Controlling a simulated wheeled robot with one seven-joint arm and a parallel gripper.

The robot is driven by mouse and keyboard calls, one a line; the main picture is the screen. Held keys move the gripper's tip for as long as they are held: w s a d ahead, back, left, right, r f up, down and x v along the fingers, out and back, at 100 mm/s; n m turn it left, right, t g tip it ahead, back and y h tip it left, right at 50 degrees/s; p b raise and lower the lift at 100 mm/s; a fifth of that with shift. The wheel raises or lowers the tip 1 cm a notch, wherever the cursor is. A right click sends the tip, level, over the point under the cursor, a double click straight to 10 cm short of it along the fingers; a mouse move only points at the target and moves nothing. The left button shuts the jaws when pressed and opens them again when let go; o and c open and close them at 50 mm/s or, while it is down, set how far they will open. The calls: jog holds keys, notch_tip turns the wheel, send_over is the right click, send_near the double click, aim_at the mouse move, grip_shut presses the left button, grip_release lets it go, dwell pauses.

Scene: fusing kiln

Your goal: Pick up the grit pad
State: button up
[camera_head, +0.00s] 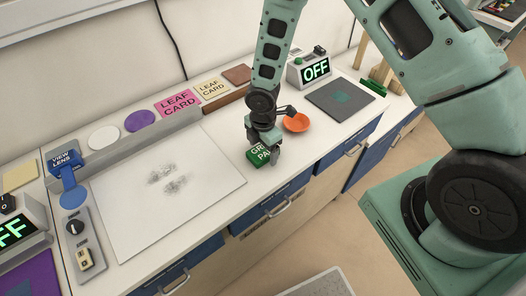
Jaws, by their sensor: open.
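The grit pad (256,157) is a green block with white lettering, lying on the white worktop near its front edge. My gripper (263,150) points down right over it, with the fingers at the pad and partly covering its top and right side. The jaws are open. I cannot tell whether the fingers touch the pad or are just above it.
An orange dish (297,122) stands just right of my gripper. A white sheet (165,190) with grey smudges lies to the left. Behind are a pink leaf card (177,103) and a brown block (225,98).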

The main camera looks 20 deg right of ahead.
aim_at(263, 151)
jog(key=shift+c, duration=0.3)
jog(key=c, duration=1.1)
jog(key=shift+r, duration=0.15)
notch_tip(263, 151, up, 10)
jog(key=shift+f+b, duration=0.1)
jog(key=shift+b, duration=0.6)
